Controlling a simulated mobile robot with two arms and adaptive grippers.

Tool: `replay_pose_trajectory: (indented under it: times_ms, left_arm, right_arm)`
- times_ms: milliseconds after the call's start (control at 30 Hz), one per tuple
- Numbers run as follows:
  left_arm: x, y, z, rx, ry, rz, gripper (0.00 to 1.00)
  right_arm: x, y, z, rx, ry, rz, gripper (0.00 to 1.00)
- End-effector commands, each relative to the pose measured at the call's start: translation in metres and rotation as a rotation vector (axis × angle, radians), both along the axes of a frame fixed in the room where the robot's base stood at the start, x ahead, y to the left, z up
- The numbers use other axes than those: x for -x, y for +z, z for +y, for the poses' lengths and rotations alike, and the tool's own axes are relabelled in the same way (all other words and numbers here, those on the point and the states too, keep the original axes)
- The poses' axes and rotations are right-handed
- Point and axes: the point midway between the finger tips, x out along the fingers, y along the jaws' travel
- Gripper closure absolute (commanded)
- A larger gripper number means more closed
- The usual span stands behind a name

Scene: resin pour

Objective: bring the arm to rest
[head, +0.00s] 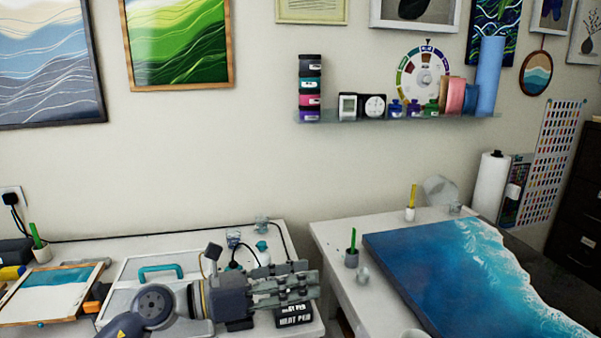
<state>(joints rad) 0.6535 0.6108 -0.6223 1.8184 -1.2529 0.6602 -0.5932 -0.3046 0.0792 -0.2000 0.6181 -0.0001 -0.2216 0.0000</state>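My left arm comes in from the bottom left over the left white table (262,232). Its gripper (308,282) points right, near the table's right edge. The grey fingers lie close together in the picture, and I cannot make out a clear gap or anything held between them. A black box lettered like "HEAT PEN" (294,316) shows just below the fingers, partly hidden by them. I cannot tell whether they touch. My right gripper is not in view.
A panel with a teal handle (160,270) lies behind my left arm. Small bottles and a black cable stand beyond the gripper. A gap separates this table from the right table (328,236), which holds a blue ocean resin panel (440,270) and small cups.

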Motion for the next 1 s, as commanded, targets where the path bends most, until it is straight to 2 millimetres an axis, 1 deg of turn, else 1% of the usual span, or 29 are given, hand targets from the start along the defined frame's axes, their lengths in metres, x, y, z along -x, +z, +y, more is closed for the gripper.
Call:
replay_pose_trajectory:
  times_ms: [33,67,100,167,200,267,300,367,400,467,500,567,600,667,700,767,800,867,900,967,1000]
  left_arm:
    - [0.004,0.010,-0.003,0.134,0.033,0.067,0.64]
    - [0.004,0.018,-0.003,0.214,0.057,0.106,0.64]
    - [0.003,0.027,0.001,0.318,0.090,0.162,0.64]
    - [0.000,0.036,0.011,0.471,0.145,0.252,0.64]
    - [-0.003,0.040,0.020,0.572,0.187,0.316,0.64]
    - [-0.008,0.041,0.036,0.717,0.250,0.418,0.64]
    - [-0.012,0.038,0.049,0.813,0.298,0.487,0.64]
    - [-0.017,0.029,0.070,0.951,0.372,0.596,0.64]
    - [-0.020,0.019,0.085,1.040,0.425,0.671,0.64]
    - [-0.021,0.000,0.107,1.168,0.510,0.785,0.64]
    - [-0.021,-0.015,0.122,1.252,0.570,0.861,0.64]
    - [-0.017,-0.043,0.143,1.369,0.665,0.977,0.64]
    - [-0.012,-0.064,0.156,1.444,0.733,1.057,0.64]
    - [0.000,-0.097,0.173,1.550,0.840,1.174,0.64]
    - [0.011,-0.120,0.183,1.617,0.915,1.253,0.64]
    - [0.031,-0.156,0.196,1.708,1.034,1.370,0.64]
    - [0.048,-0.179,0.203,1.764,1.118,1.445,0.64]
    - [0.076,-0.212,0.209,1.837,1.248,1.554,0.64]
    - [0.097,-0.231,0.212,1.877,1.332,1.624,0.64]
    - [0.127,-0.255,0.214,1.925,1.452,1.712,0.64]
    - [0.146,-0.269,0.213,1.946,1.528,1.765,0.64]
  right_arm:
    - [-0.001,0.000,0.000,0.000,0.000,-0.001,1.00]
    - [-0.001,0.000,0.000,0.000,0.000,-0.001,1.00]
    - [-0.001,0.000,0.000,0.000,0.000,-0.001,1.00]
    - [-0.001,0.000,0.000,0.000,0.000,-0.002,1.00]
    - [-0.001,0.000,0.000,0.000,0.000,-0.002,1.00]
    - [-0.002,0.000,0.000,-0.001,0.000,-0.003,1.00]
    - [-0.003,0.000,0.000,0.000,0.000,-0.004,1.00]
    - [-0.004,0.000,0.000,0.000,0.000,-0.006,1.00]
    - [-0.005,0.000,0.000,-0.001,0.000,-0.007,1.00]
    - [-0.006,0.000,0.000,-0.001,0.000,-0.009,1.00]
    - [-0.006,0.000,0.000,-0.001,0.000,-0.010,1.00]
    - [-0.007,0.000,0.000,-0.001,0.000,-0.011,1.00]
    - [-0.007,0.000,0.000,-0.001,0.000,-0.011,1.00]
    - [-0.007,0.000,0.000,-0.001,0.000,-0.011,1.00]
    - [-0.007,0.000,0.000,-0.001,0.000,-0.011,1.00]
    - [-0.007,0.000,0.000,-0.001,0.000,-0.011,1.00]
    - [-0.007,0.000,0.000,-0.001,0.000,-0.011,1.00]
    - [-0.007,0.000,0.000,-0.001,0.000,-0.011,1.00]
    - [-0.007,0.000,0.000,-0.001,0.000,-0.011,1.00]
    - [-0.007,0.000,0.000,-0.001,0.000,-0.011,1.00]
    - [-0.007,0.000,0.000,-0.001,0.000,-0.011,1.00]
